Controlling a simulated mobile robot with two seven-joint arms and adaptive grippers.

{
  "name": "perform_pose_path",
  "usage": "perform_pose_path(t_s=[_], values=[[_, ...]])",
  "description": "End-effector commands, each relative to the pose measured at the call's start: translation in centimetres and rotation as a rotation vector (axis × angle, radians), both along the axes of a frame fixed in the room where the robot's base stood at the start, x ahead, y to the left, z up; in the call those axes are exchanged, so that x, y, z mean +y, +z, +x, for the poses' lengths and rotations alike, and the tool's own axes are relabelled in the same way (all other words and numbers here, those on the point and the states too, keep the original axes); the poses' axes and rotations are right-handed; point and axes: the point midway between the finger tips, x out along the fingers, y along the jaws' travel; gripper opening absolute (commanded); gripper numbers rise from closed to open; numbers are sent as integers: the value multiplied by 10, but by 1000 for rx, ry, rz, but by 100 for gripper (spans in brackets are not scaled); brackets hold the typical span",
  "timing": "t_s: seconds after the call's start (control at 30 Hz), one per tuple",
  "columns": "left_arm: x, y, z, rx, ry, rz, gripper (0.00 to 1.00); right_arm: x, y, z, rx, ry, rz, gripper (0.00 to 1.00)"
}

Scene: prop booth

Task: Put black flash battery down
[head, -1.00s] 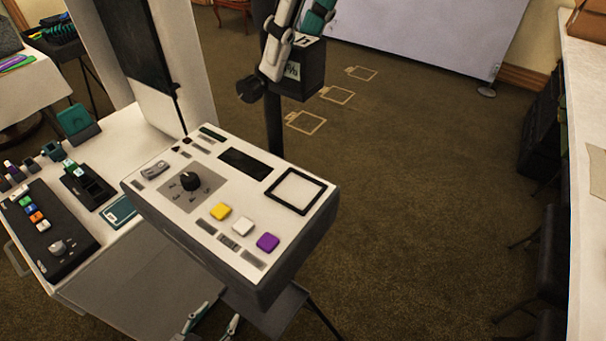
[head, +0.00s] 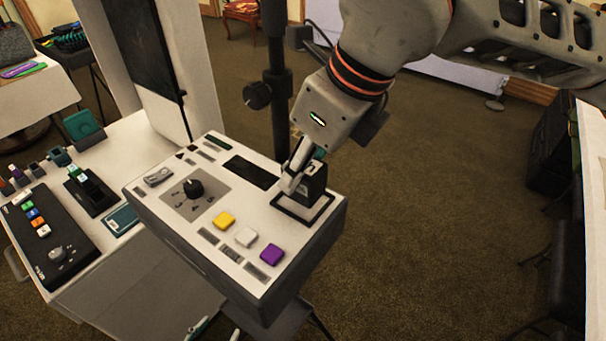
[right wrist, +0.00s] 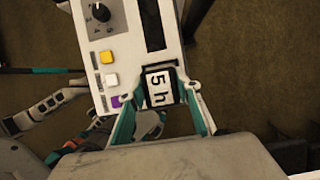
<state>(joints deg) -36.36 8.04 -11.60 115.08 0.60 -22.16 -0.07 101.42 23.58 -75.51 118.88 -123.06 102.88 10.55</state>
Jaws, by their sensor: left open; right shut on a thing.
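The black flash battery (head: 317,187) is upright at the black square outline (head: 284,214) on the right of the white-topped console (head: 213,246). Its white label reads "5 h" in the right wrist view (right wrist: 159,87). My right gripper (head: 303,172) is shut on the battery from above, with teal-lined fingers on either side. I cannot tell whether the battery's underside touches the console. The gripper and battery hide part of the outline. My left gripper (head: 217,331) is open and empty at the bottom edge, below the console, mostly out of frame.
The console carries a black knob (head: 193,188) and yellow, white and purple buttons (head: 271,254). A black pole (head: 276,90) stands behind it. A white table at left holds a black control box (head: 45,238) and small blocks. Open carpet lies to the right.

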Motion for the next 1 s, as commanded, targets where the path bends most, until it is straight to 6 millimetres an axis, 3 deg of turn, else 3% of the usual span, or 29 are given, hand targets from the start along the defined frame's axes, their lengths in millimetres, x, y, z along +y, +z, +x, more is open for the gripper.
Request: perform_pose_path(t_s=[0.13,0.5,0.53,0.6,1.0], values=[[0,-2,-1,2,0,1,50,0,-20,0,1,1,1,2],[1,-3,0,1,0,4,50,0,-24,0,0,0,1,2],[2,-3,1,0,1,4,50,0,-24,0,1,0,0,35],[2,-2,2,-2,1,5,50,0,-23,0,0,0,0,50],[2,4,6,-12,1,4,50,0,-18,0,-1,0,0,50]])
